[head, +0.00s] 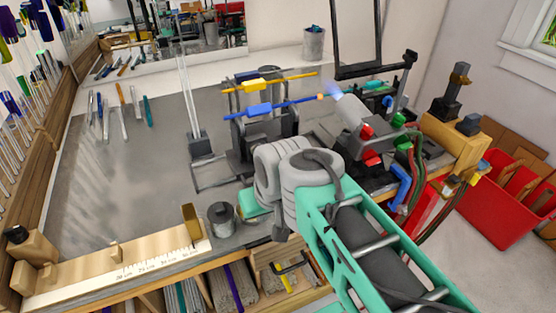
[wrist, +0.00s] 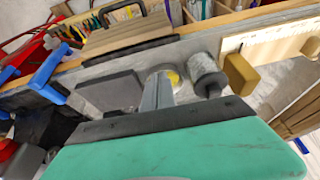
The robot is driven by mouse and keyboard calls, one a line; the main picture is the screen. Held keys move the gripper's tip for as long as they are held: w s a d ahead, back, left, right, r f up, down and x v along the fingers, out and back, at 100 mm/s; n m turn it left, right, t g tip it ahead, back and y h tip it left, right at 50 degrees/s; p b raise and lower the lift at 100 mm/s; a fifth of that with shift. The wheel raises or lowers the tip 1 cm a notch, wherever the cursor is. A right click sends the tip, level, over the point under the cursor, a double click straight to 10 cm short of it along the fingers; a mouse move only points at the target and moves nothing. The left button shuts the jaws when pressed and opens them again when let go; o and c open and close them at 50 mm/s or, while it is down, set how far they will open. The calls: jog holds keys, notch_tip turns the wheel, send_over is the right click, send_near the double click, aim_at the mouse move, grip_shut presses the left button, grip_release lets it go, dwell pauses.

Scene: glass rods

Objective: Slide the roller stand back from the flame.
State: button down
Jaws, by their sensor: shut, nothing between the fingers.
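The roller stand (head: 243,138) is a dark frame on the grey bench top. It carries a blue rod (head: 290,105) and a yellow rod (head: 300,76), each with a block of its colour. The blue rod's right end glows orange close to the bluish flame (head: 333,88) of the grey torch (head: 348,108). My gripper is shut and empty; its grey fingers (wrist: 158,92) show beyond the green hand in the wrist view. In the head view my wrist is in front of the stand's near side, and my fingers are hidden. I cannot tell whether they touch anything.
A dark grey cylinder (head: 222,217) stands near the bench's front edge, beside a wooden ruler board (head: 125,270). Hoses and fittings crowd the right side by the torch. Tall clear rods (head: 187,95) stand left of the stand. The bench's left middle is clear.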

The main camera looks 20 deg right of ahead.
jog(key=w+d+b, duration=0.1)
jog(key=w+d, duration=0.1)
jog(key=w+d+m+y+b, duration=0.1)
jog(key=w+d, duration=0.1)
jog(key=w, duration=0.1)
jog(key=w+d+r+m+t+b, duration=0.1)
jog(key=w+d, duration=0.2)
jog(key=shift+d+y, duration=0.1)
jog(key=shift+y, duration=0.2)
jog(key=shift+m+t+y, duration=0.6)
jog(key=shift+m, duration=0.2)
jog(key=d, duration=0.2)
jog(key=w+d+b, duration=0.1)
jog(key=d, duration=0.2)
jog(key=d+r, duration=0.1)
jog(key=d, duration=0.2)
jog(key=shift+w, duration=0.2)
jog(key=shift+d+r, duration=0.1)
jog(key=shift+d, duration=0.2)
jog(key=x, duration=0.9)
jog(key=shift+w+a+f, duration=0.2)
jog(key=a+b, duration=0.1)
jog(key=a, duration=0.6)
jog(key=shift+a, duration=0.1)
